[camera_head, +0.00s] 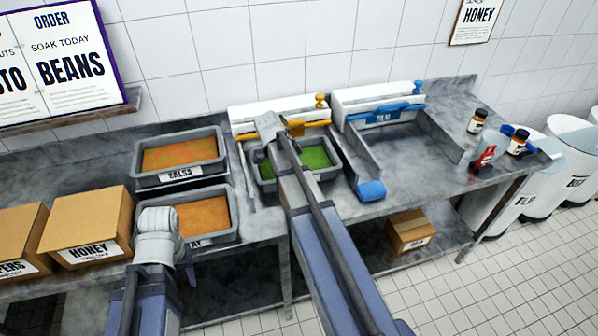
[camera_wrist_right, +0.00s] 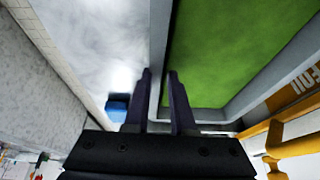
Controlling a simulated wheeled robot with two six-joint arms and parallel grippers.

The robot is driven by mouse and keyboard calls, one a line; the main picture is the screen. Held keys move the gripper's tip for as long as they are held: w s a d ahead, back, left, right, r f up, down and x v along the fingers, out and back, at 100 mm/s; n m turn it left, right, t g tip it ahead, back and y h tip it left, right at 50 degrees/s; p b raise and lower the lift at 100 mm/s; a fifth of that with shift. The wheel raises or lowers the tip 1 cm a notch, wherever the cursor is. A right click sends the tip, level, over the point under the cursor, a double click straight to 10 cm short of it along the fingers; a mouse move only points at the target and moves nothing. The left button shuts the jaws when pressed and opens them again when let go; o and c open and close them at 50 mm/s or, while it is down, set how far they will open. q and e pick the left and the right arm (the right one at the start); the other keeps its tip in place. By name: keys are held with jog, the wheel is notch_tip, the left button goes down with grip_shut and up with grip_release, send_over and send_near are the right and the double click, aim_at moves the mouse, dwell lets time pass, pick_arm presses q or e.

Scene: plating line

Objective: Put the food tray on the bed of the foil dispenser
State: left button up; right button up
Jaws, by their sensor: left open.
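The food tray (camera_head: 266,182), a grey pan with green food, is at the foil dispenser (camera_head: 240,121), the white unit with orange fittings. It looks level, within the bed (camera_head: 246,172); my arm hides part of it, and I cannot see its underside. In the right wrist view, the fingers of my right gripper (camera_wrist_right: 160,85) stand on either side of the wall of the food tray (camera_wrist_right: 158,40) and look closed on it. My left gripper (camera_head: 184,258) is open at the lower left, by the front of a tray with orange food (camera_head: 236,222), apart from the green tray.
A salsa tray (camera_head: 179,176) stands left of the foil dispenser. A white dispenser with blue fittings (camera_head: 375,98) stands close on its right. Two cardboard boxes (camera_head: 88,222) are at the left. Dark bottles (camera_head: 477,122) are at the right end of the steel counter.

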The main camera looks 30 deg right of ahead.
jog(key=shift+o, duration=0.7)
jog(key=shift+r, duration=0.1)
jog(key=shift+a+r+p, duration=0.15)
jog(key=shift+r+p, duration=0.3)
jog(key=shift+p, duration=0.15)
jog(key=p+v, duration=1)
jog(key=v, duration=0.1)
jog(key=shift+w, duration=0.1)
